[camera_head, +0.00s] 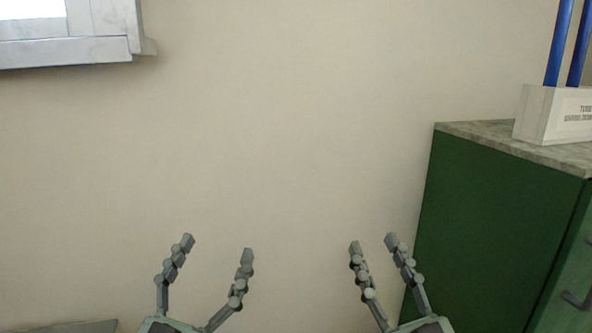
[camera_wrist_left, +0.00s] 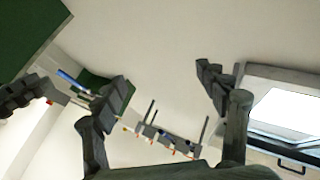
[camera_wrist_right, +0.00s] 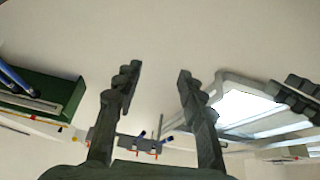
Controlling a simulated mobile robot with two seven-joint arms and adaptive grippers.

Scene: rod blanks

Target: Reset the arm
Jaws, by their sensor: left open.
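My left gripper (camera_head: 217,248) is raised in front of the wall at the bottom of the head view, its fingers spread and nothing between them. It also shows open and empty in the left wrist view (camera_wrist_left: 164,82). My right gripper (camera_head: 373,244) is raised beside it, left of the green cabinet. Its fingers stand apart and empty, closer together than the left ones, also in the right wrist view (camera_wrist_right: 157,74). Both grippers point upward in the head view, apart from each other. The arm links behind them are mostly hidden below the frame.
A green cabinet (camera_head: 490,230) with a stone-like top (camera_head: 480,133) stands at right. A white labelled block (camera_head: 545,113) on it carries blue rods (camera_head: 560,40). A window frame (camera_head: 70,50) is at upper left. Bare wall (camera_head: 290,120) fills the middle.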

